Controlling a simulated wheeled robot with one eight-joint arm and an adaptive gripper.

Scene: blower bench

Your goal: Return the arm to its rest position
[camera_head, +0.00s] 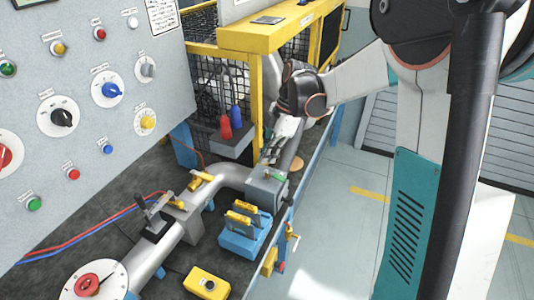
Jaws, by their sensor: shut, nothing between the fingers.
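My arm reaches in from the upper right of the head view. My gripper (270,156) hangs from the dark wrist, over the far end of the bench near the grey pipe. It is shut and empty. Its fingertips are small in the picture and lie close above a grey block (267,187) on the pipe. I cannot tell whether they touch it.
A grey control panel (130,140) with knobs stands at left. A yellow frame with mesh (254,100) stands close to my wrist. The bench holds a bent pipe (225,176), a blue holder (243,240) and a yellow button box (207,283). Floor (335,240) is clear at right.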

